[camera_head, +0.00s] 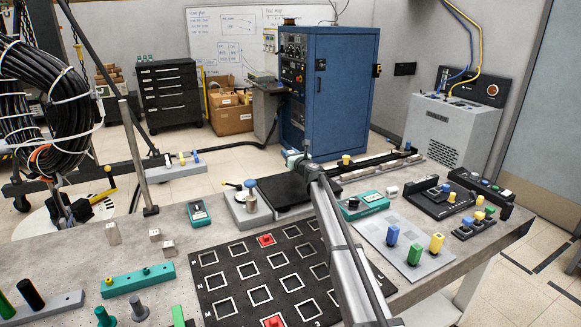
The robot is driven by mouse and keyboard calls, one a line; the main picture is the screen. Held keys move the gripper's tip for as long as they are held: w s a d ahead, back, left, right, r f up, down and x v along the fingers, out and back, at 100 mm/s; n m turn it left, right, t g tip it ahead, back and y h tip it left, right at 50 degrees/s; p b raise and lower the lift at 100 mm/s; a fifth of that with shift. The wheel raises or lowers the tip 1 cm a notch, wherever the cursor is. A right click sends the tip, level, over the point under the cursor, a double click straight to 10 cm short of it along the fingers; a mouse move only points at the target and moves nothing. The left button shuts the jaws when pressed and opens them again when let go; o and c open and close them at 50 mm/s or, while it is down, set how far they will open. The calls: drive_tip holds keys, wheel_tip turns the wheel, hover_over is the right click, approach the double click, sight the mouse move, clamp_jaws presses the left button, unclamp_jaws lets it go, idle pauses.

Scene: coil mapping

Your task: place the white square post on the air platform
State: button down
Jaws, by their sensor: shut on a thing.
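My arm reaches up from the bottom middle, and my gripper (302,160) is at its far end, above the black square plate. It is shut on a small pale piece (293,155), apparently the white square post; the arm partly hides it, so its shape and tilt are unclear. The black plate (276,193), which looks like the air platform, lies on a grey base with a blue-topped knob (250,185) at its left. I cannot tell whether the piece touches anything. Other whitish blocks (113,233) stand on the table at left.
A black grid board (216,281) with red pieces lies in front of the plate. To the right are a teal meter box (362,205), a grey board (388,262) with blue, green and yellow posts, and black fixtures. A black rail (375,164) runs behind.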

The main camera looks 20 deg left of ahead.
drive_tip(key=shift+f, duration=2.3)
drive_tip(key=shift+f, duration=0.1)
drive_tip(key=c, duration=0.8)
unclamp_jaws()
drive_tip(key=v, duration=1.2)
drive_tip(key=shift+r, duration=0.2)
